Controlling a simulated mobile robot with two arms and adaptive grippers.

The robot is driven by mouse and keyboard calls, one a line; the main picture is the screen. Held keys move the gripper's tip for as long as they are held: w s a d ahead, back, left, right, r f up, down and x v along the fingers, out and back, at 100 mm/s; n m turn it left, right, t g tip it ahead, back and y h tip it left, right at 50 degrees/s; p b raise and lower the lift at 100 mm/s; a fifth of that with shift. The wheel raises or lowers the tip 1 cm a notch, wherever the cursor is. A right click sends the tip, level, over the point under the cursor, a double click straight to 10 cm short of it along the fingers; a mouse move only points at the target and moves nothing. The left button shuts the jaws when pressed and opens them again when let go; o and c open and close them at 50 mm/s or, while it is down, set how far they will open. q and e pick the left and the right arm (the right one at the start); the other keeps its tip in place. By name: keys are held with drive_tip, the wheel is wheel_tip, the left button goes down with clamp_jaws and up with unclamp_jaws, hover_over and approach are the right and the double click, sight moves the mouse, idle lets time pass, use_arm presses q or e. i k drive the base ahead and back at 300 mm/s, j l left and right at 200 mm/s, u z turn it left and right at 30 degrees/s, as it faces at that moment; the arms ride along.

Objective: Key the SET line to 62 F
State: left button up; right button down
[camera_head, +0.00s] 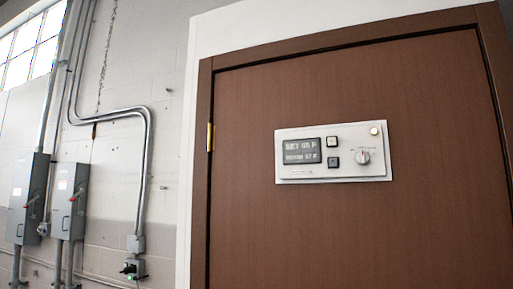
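A white thermostat panel (333,153) is fixed on a brown door. Its dark display (302,151) shows two lines; the upper one reads like SET 65 F and the lower like ROOM 57, with the digits blurred. Right of the display are a pale upper button (332,141) and a dark lower button (333,162). Neither of my grippers shows in the head view.
The brown door (270,230) has a frame and a brass hinge (210,137) at its left. The space before the panel looks clear.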

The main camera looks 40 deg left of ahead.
sight(332, 162)
drive_tip(key=u, duration=1)
